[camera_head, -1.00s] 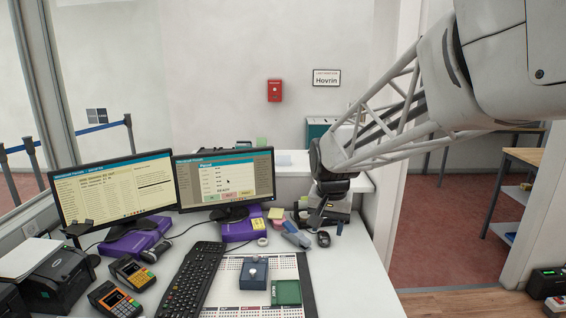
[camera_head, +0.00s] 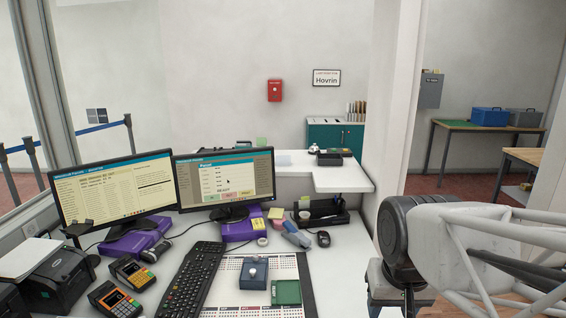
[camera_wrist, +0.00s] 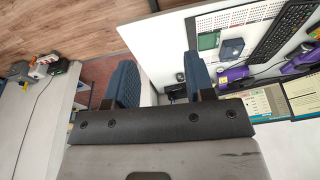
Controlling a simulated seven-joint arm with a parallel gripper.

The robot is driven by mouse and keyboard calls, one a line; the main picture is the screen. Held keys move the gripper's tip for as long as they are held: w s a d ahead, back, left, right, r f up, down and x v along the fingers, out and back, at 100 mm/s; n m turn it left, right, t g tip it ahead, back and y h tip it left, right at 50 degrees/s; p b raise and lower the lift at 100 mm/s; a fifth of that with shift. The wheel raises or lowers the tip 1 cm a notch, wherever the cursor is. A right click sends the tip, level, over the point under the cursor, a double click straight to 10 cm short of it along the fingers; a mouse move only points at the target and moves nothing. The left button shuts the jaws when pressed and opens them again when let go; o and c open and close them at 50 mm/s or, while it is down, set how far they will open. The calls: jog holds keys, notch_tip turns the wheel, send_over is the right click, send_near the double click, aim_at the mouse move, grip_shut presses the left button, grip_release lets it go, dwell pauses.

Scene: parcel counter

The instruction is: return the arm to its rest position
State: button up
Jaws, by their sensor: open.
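My arm stands at the right of the head view, in front of the white wall end and beyond the desk's right edge. My gripper (camera_wrist: 158,65) shows in the wrist view with its two blue ridged fingers wide apart and nothing between them. The desk lies past the fingers in that view. In the head view the gripper is low at the right, partly cut off and hard to make out.
The white desk (camera_head: 350,265) holds two monitors (camera_head: 225,178), a keyboard (camera_head: 192,280), a blue box (camera_head: 253,272), a green box (camera_head: 287,292) and card terminals (camera_head: 132,272). A white wall end (camera_head: 390,130) stands beside the arm. Wooden floor (camera_wrist: 90,30) is open in the wrist view.

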jog(key=shift+n, duration=0.3)
jog(key=shift+s+d+f, duration=0.1)
jog(key=shift+s+f, duration=0.15)
jog(key=shift+s, duration=0.5)
jog(key=shift+s+d+f, duration=0.15)
jog(key=shift+s+f, duration=0.1)
jog(key=shift+s, duration=0.5)
jog(key=shift+s+d+f, duration=0.1)
jog(key=shift+s+f, duration=0.15)
jog(key=shift+s, duration=0.5)
jog(key=shift+o, duration=0.6)
jog(key=shift+w, duration=0.15)
